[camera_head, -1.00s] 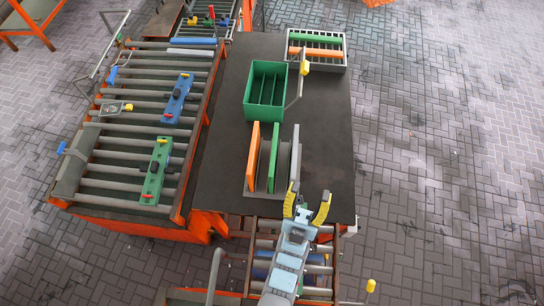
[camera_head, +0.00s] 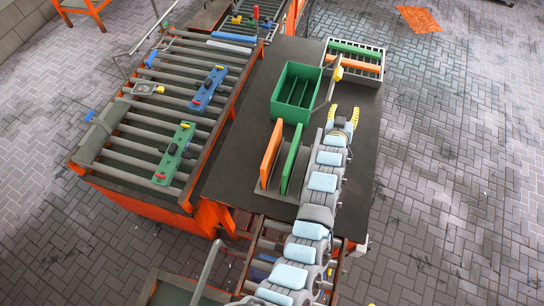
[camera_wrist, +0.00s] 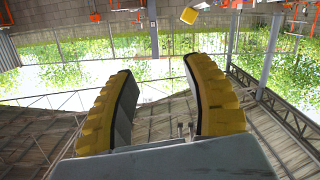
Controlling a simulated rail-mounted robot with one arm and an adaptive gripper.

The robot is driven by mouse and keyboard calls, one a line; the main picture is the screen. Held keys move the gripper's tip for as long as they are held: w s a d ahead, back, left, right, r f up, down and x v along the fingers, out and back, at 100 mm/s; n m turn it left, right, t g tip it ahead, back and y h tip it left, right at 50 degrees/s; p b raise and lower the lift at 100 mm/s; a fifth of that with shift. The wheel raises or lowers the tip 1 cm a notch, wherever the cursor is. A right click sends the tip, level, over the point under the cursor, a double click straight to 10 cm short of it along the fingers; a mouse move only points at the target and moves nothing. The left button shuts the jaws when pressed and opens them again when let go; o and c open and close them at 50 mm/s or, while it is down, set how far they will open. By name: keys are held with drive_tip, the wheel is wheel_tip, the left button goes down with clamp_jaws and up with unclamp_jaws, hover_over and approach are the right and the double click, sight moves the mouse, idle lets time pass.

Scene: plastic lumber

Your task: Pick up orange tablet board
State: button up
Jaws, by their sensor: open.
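The orange tablet board (camera_head: 271,152) stands upright on edge at the left of a dark rack on the black table. A green board (camera_head: 289,160) stands beside it to the right. A grey board (camera_head: 309,158) further right is partly hidden by my arm. My gripper (camera_head: 343,116) is open and empty, to the right of and beyond the boards, near the table's right side. In the wrist view my yellow-padded fingers (camera_wrist: 165,108) are spread apart with nothing between them; no board shows there.
A green bin (camera_head: 296,92) stands behind the boards. A grey crate (camera_head: 381,72) holding green and orange boards is at the table's far end. A post with a yellow head (camera_head: 337,74) rises near my gripper. A roller conveyor (camera_head: 165,110) lies left.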

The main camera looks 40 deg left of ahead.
drive_tip(key=w+a+f+g+h+b, duration=0.1)
drive_tip(key=a+f+g+h, duration=0.15)
drive_tip(key=a, duration=0.25)
drive_tip(key=m+g+h+b, duration=0.2)
drive_tip(key=g+h+b, duration=0.2)
drive_tip(key=g, duration=0.9)
approach(272, 143)
drive_tip(key=shift+s+d+t, duration=0.1)
drive_tip(key=shift+s+t, duration=0.05)
drive_tip(key=shift+t, duration=0.1)
wheel_tip(272, 143, down, 12)
drive_tip(key=shift+s+f+p, duration=0.1)
drive_tip(key=shift+p, duration=0.7)
drive_tip(key=shift+f, duration=0.6)
wheel_tip(272, 143, down, 4)
drive_tip(key=shift+r, duration=0.1)
